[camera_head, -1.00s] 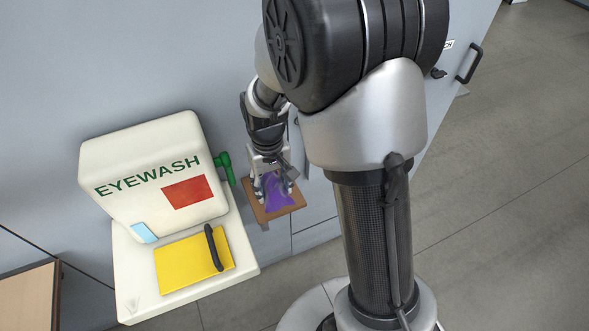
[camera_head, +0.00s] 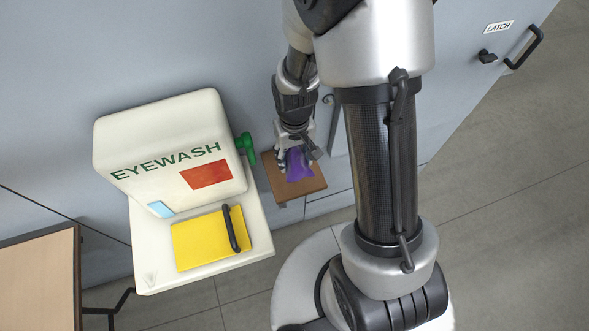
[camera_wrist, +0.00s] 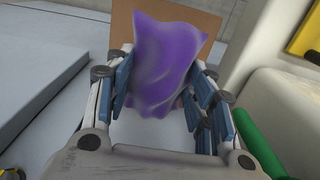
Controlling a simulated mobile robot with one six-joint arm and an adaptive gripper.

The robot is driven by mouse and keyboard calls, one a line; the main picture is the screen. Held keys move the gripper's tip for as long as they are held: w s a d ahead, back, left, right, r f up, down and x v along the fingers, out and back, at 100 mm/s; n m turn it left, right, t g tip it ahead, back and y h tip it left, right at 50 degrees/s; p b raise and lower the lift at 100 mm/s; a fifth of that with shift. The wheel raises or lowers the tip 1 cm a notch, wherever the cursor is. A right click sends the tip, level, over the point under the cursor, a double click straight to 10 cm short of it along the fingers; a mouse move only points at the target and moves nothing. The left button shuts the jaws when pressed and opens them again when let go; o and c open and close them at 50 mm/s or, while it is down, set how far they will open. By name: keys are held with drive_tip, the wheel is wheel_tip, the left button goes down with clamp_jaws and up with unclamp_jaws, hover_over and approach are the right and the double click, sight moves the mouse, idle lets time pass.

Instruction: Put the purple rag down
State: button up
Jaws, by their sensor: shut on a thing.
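The purple rag (camera_head: 298,164) is held in my gripper (camera_head: 294,160), over a small brown wooden shelf (camera_head: 312,186) on the grey wall. In the wrist view the rag (camera_wrist: 165,60) hangs between the blue-padded fingers of my gripper (camera_wrist: 162,95), with the brown board (camera_wrist: 122,30) behind it. The fingers are shut on the rag. I cannot tell whether the rag's lower edge touches the board.
A white eyewash station (camera_head: 150,140) with a yellow panel (camera_head: 200,242) and black handle stands left of the shelf. Its green fitting (camera_head: 246,146) sticks out close to my gripper. A wooden table (camera_head: 45,280) is at lower left. A door marked LATCH (camera_head: 499,27) is at upper right.

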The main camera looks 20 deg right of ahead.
drive_tip(key=shift+f+b, duration=0.7)
drive_tip(key=shift+f, duration=2.45)
drive_tip(key=shift+f, duration=0.2)
drive_tip(key=o, duration=1.1)
drive_tip(key=shift+r, duration=0.1)
